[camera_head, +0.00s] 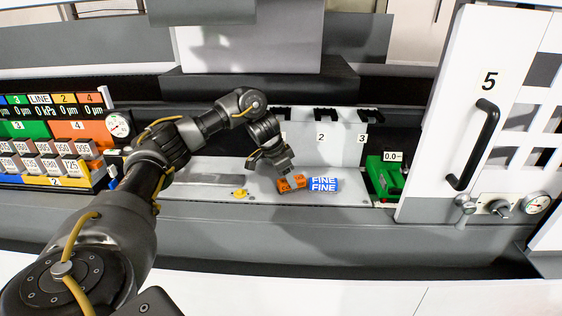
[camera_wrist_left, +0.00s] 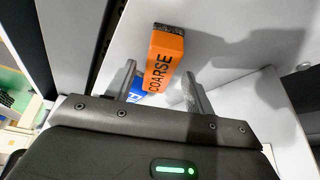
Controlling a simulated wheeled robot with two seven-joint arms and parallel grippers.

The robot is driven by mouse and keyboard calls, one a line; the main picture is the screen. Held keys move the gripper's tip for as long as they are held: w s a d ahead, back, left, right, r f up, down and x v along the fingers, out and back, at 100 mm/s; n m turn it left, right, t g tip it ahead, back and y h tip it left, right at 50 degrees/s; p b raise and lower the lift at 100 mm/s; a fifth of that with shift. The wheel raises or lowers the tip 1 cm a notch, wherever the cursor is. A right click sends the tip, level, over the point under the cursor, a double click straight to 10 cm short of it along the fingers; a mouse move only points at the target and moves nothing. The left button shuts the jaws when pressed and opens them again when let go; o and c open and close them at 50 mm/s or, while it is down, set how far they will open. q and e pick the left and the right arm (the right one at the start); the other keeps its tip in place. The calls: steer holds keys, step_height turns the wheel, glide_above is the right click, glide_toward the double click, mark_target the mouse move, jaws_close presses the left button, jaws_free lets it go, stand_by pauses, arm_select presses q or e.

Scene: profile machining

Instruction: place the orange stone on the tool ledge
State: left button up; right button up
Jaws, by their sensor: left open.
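The orange stone (camera_head: 291,184), marked COARSE in the left wrist view (camera_wrist_left: 165,62), has a dark end. It appears to lie on a pale grey ledge (camera_head: 220,184), just left of the blue stone. My left gripper (camera_head: 284,177) reaches down over the orange stone and partly covers it. In the left wrist view the gripper (camera_wrist_left: 159,70) is open, with the stone between its spread fingers. I cannot tell whether a finger touches it. I cannot tell which surface is the tool ledge. My right gripper is not in view.
The blue stone marked FINE (camera_head: 323,185) is close beside the orange one. A white panel (camera_head: 335,150) with dark hooks stands behind. A green device (camera_head: 385,178) and a white door (camera_head: 465,115) are at right. A gauge block rack (camera_head: 50,150) stands at left.

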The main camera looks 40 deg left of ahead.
arm_select(q)
steer(key=p+v, duration=0.2)
steer(key=v, duration=0.7)
steer(key=shift+r, duration=0.2)
